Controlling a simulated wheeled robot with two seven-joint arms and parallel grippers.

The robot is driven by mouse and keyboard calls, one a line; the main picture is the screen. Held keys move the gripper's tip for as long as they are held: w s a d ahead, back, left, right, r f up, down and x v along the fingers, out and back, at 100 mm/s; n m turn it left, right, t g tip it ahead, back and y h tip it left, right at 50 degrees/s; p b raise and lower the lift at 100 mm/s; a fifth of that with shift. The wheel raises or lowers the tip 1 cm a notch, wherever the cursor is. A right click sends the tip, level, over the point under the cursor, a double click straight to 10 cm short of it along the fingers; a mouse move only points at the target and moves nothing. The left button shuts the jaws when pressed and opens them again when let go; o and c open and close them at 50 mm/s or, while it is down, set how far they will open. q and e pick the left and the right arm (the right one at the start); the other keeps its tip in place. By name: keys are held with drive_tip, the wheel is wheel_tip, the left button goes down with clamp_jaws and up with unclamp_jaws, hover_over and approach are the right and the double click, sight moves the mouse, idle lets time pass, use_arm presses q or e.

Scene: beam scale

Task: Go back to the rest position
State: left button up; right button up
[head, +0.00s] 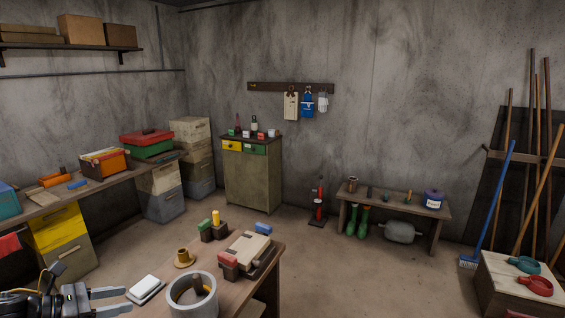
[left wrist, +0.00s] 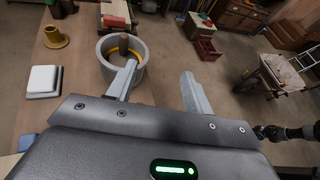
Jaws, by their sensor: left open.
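My left gripper (head: 120,299) is at the lower left of the head view. Its two fingers are apart with nothing between them. The left wrist view shows the same open fingers (left wrist: 160,85), with one finger overlapping the grey round pot (left wrist: 104,70) in the picture. In the head view this pot (head: 207,303) stands on the near wooden table (head: 268,262), right of the gripper, with a yellow ring and a brown piece inside. A white block (head: 146,287) lies between gripper and pot. My right gripper does not show clearly in either view. I see no clear beam scale.
A brass spool (head: 184,259), a beige box (head: 250,246), a blue block (head: 263,228) and small green and yellow pieces (head: 213,223) stand farther back on the table. A side bench (head: 125,175) runs along the left. Open floor (head: 330,265) lies right of the table.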

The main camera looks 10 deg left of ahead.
use_arm(q)
drive_tip(key=s+d+f+n+t+y, duration=0.1)
drive_tip(key=s+d+f+n+y, duration=0.2)
drive_tip(key=f+n, duration=0.6)
drive_tip(key=s+f+n+y, duration=0.3)
drive_tip(key=f+n+y, duration=0.3)
drive_tip(key=n, duration=0.5)
drive_tip(key=s+d+f+n+g, duration=0.4)
drive_tip(key=s+d+n, duration=0.3)
drive_tip(key=d+n, duration=0.25)
drive_tip(key=s+d+f+n+g, duration=0.45)
drive_tip(key=s+d+n, duration=0.3)
drive_tip(key=n, duration=0.35)
wheel_tip(320, 180, down, 32)
drive_tip(key=s+b, duration=0.2)
drive_tip(key=b, duration=0.4)
drive_tip(key=s+a+f+g+b, duration=0.2)
drive_tip(key=s+a+f+b, duration=0.1)
drive_tip(key=s+f, duration=1.2)
wheel_tip(320, 180, down, 4)
drive_tip(key=shift+s+r+b, duration=0.15)
drive_tip(key=shift+s+b, duration=0.2)
drive_tip(key=shift+b, duration=0.15)
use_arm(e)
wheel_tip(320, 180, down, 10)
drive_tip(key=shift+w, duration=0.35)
